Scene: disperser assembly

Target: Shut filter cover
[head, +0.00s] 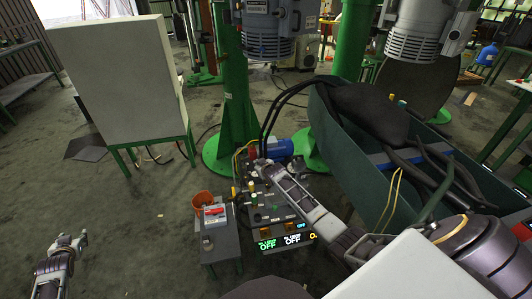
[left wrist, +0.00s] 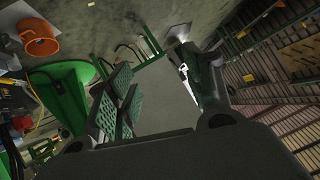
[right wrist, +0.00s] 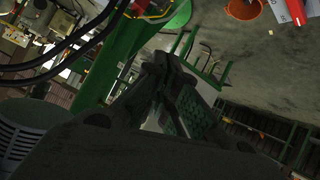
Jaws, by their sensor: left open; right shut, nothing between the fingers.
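I cannot pick out the filter cover with certainty in any view. A blue motor with a red end (head: 279,149) sits low behind the control panel (head: 270,212), which has several knobs and lit displays reading OFF. My right gripper (head: 261,164) is near the panel's back edge and the motor, and hides part of that area. In the right wrist view its fingers (right wrist: 166,72) are together with nothing between them. My left gripper (head: 80,241) is open and empty at the lower left over bare floor, well apart from the panel.
A small grey table (head: 219,250) left of the panel carries an orange bucket (head: 202,199) and a red-and-white box (head: 214,213). A green trough (head: 345,150) with thick dark hoses stands at the right. Green columns (head: 235,95) rise behind.

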